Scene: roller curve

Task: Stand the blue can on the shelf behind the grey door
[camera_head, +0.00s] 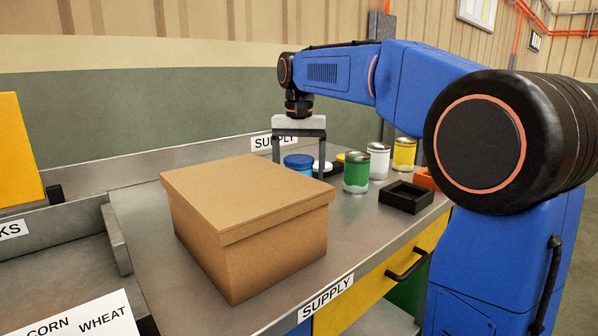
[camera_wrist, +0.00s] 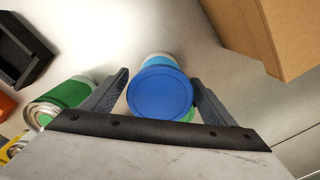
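The blue can (camera_head: 299,161) stands on the metal supply table behind the cardboard box, which hides its lower part. In the wrist view its round blue lid (camera_wrist: 160,92) faces the camera, with a lighter blue side showing beyond it. My gripper (camera_head: 300,170) points down over the can, its two dark fingers wide apart, one on each side. In the wrist view the fingers (camera_wrist: 160,78) flank the lid; I cannot tell whether either touches it. In the head view a gap shows at both sides. I see no grey door or shelf behind one that I can identify.
The large closed cardboard box (camera_head: 245,225) stands close in front. Right of my gripper are a green can (camera_head: 356,173), a white can (camera_head: 379,161), a yellow can (camera_head: 404,154) and a black tray (camera_head: 406,197). A yellow drawer (camera_head: 375,290) is below.

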